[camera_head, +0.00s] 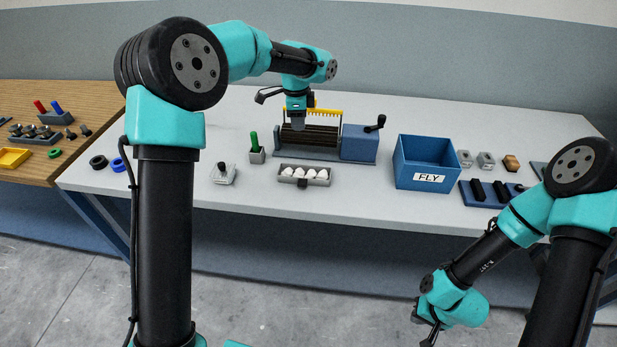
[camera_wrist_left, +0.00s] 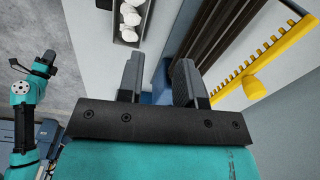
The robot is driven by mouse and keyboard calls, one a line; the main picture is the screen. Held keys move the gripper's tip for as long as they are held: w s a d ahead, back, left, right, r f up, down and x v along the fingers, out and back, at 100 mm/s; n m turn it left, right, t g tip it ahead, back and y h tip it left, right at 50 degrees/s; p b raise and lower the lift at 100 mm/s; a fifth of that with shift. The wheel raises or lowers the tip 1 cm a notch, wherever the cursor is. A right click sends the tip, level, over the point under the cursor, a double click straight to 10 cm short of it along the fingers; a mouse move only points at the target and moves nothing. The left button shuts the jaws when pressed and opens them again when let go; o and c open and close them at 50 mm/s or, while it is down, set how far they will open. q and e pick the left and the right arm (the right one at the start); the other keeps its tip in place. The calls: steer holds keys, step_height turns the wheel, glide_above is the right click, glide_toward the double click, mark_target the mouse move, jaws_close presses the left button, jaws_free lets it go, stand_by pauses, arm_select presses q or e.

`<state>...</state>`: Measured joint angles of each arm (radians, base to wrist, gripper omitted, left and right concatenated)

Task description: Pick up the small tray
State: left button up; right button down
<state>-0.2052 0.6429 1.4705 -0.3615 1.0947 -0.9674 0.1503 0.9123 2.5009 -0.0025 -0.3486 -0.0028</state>
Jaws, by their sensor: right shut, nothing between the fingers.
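The small tray (camera_head: 318,182) is grey and holds several white tufts. It sits on the white table in front of the carding machine. It also shows at the top of the left wrist view (camera_wrist_left: 142,32), beyond my left fingers. My left gripper (camera_head: 296,112) is above the carding machine, behind the tray and apart from it. In the left wrist view its two fingers (camera_wrist_left: 158,80) stand apart with nothing held between them. My right gripper (camera_head: 430,336) is shut and empty, low in front of the table, far from the tray.
The carding machine (camera_head: 358,146) with a crank and a yellow comb (camera_head: 325,112) stands behind the tray. A blue FLY bin (camera_head: 428,158) is to its right. A green-handled tool in a holder (camera_head: 256,156) and a grey block with a knob (camera_head: 223,177) are to its left.

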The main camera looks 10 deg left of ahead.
arm_select(q)
steer(key=d, duration=0.1)
steer(key=d+m, duration=0.1)
steer(key=shift+s+d+r, duration=0.2)
steer(key=shift+s+d, duration=0.15)
glide_above(306, 166)
steer(key=f, duration=1.2)
steer(key=shift+w+f, duration=0.1)
steer(key=shift+w, duration=0.2)
steer(key=shift+s+f, duration=0.2)
steer(key=shift+f, duration=2.4)
steer(key=shift+c, duration=0.2)
jaws_close()
